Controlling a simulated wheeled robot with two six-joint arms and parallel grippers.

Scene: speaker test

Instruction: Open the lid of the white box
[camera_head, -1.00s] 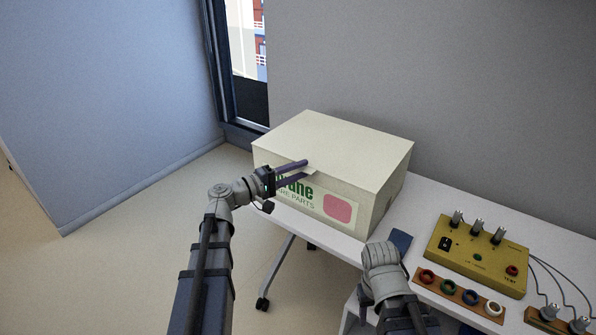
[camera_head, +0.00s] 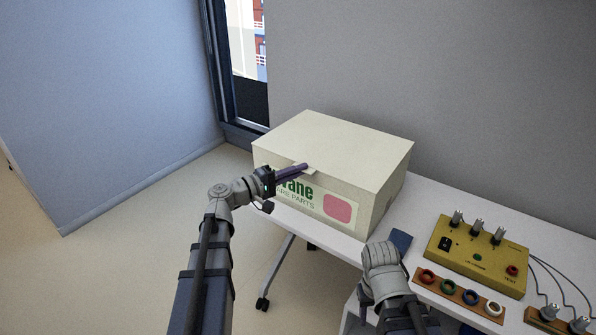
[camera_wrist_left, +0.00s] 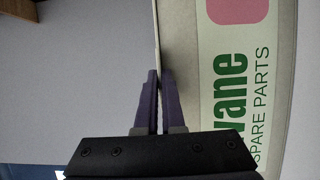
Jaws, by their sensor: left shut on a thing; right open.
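The white box (camera_head: 335,145) stands on the white table with its lid down. Its front carries a green "vane" and "SPARE PARTS" label with a pink patch. A small tab (camera_head: 311,170) sticks out from the lid's front edge. My left gripper (camera_head: 304,168) is at this front edge, its purple fingers closed together on the tab. In the left wrist view the left gripper (camera_wrist_left: 159,75) pinches the thin lid edge, with the label (camera_wrist_left: 238,90) to the right. My right gripper (camera_head: 366,300) is low in front of the table, its fingers mostly hidden by its own wrist.
A yellow test unit (camera_head: 470,262) with knobs stands on the table (camera_head: 425,205) to the right. In front of it is an orange strip with coloured rings (camera_head: 459,294). A dark blue flat object (camera_head: 400,241) lies near the box. A grey wall is behind.

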